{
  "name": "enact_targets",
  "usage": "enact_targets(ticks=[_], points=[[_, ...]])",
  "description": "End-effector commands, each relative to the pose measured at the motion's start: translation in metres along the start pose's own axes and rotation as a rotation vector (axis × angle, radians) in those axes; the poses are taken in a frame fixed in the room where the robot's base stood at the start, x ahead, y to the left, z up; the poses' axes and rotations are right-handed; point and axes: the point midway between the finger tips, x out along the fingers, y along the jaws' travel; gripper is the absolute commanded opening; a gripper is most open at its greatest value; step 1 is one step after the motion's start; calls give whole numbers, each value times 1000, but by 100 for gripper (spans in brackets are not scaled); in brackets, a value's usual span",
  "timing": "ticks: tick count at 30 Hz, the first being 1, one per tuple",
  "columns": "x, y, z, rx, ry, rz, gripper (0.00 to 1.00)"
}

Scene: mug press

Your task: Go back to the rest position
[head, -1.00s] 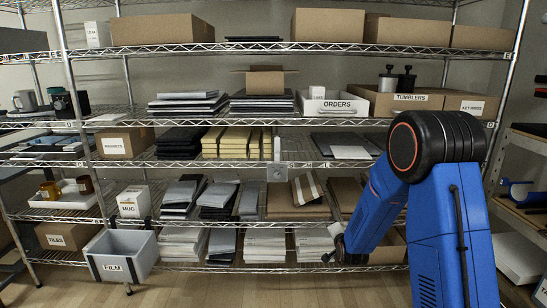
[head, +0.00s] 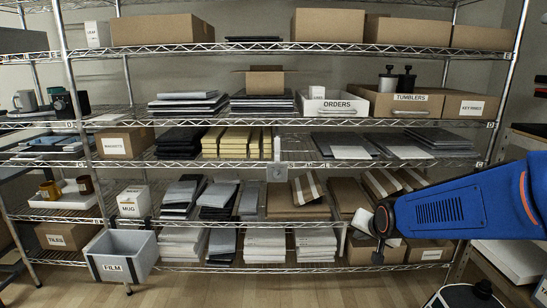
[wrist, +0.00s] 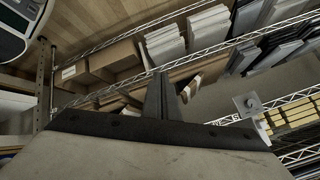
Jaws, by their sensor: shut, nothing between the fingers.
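My gripper (head: 378,257) points down at the end of my blue arm, in front of the lower right of the wire shelving in the head view. In the wrist view its two dark fingers (wrist: 161,98) are together with nothing between them. The fingers stand out toward the shelving, which looks tilted in that view. My arm comes in from the right edge of the head view.
Wire shelving fills the background with boxes and stacks. A grey FILM bin (head: 122,257) hangs at lower left, below a MUG box (head: 133,201). An ORDERS box (head: 333,104) sits higher up. Wooden floor (head: 290,290) in front is clear. Another rack stands at right.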

Motion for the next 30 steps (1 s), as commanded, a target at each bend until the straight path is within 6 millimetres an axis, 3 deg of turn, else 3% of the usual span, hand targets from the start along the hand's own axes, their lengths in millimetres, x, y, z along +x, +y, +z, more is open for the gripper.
enact_targets(ticks=[1,6,21,30], points=[[-17,4,4,-26,-10,7,0],[-64,21,28,-121,-71,39,0],[-193,80,119,-394,-262,108,0],[-236,106,160,-494,-344,124,0]])
